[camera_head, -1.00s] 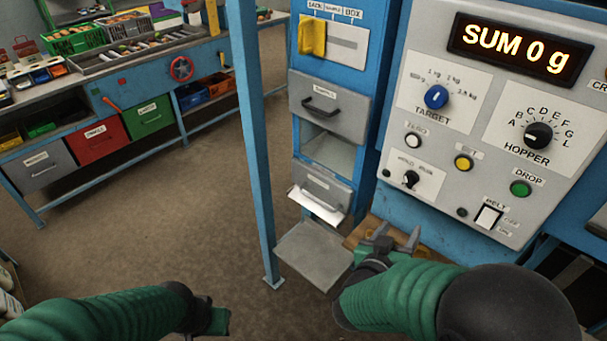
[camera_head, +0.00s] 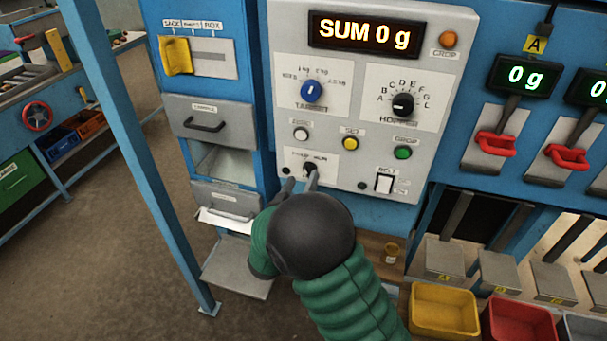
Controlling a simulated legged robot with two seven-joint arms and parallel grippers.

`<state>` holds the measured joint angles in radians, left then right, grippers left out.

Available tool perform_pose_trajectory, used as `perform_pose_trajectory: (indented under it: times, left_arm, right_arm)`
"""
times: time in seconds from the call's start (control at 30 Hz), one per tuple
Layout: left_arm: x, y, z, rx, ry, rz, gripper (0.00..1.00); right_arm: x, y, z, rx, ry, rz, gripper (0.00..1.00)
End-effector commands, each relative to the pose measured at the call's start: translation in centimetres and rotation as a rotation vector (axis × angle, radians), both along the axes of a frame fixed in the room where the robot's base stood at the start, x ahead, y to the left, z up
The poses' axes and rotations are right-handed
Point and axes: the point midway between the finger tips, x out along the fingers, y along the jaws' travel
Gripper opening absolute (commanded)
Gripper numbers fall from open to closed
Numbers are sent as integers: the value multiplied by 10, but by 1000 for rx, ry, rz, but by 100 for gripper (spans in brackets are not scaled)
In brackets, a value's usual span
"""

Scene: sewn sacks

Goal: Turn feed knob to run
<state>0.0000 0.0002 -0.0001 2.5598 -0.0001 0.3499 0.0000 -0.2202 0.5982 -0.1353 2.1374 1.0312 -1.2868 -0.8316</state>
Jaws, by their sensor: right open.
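The small black knob (camera_head: 309,166) sits on a white label plate at the lower left of the grey control panel (camera_head: 450,70). Its lettering is too small to read surely; the right-hand word looks like RUN. My right gripper (camera_head: 300,181) is open just below the knob, its two fingers pointing up toward the panel. One finger overlaps the knob's lower part in the picture; I cannot tell whether it touches. My black wrist and green arm hide the area below. My left gripper is out of view.
The panel also has a blue TARGET knob (camera_head: 312,91), a black HOPPER knob (camera_head: 403,104), a yellow button (camera_head: 349,143), a green DROP button (camera_head: 403,152) and a white BELT switch (camera_head: 384,184). A blue post (camera_head: 135,150) stands at left. Yellow (camera_head: 444,312) and red (camera_head: 518,322) bins stand lower right.

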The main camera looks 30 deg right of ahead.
Motion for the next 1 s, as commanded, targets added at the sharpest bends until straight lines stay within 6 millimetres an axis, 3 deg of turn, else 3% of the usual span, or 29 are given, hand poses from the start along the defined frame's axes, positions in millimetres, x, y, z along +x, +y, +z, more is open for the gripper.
perform_pose_trajectory:
  times: [0.2,0.43,0.87,1.0]
  left_arm:
    - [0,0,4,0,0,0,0]
    - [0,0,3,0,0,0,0]
    - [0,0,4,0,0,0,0]
    - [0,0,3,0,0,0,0]
  right_arm:
    - [13,-20,-1,3,1,-3,56]
    - [14,-19,-1,3,1,-2,56]
    - [14,-17,0,2,-1,3,0]
    - [14,-17,0,4,-2,3,0]
